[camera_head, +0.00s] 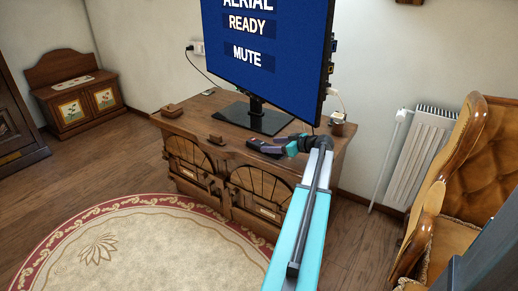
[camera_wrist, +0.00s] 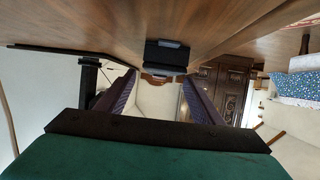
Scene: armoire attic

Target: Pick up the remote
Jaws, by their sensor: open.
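The remote, a small black block-like thing (camera_wrist: 167,55), lies on the brown wooden surface at the top centre of the wrist view. It shows just ahead of the gap between my fingertips, apart from them. In the head view it seems to be the dark shape (camera_head: 255,143) on the cabinet top, partly merged with my dark fingers. My gripper (camera_head: 272,149) is low over the cabinet's front right part, pointing left. In the wrist view my gripper (camera_wrist: 159,78) is open, with its two purple fingers apart and nothing between them.
The wooden cabinet (camera_head: 222,158) carries a television (camera_head: 262,60) on a black stand (camera_head: 258,118) behind my gripper. A small brown box (camera_head: 172,110) sits at its left end and a cup (camera_head: 337,129) at its right. An armchair (camera_head: 478,170) stands at right.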

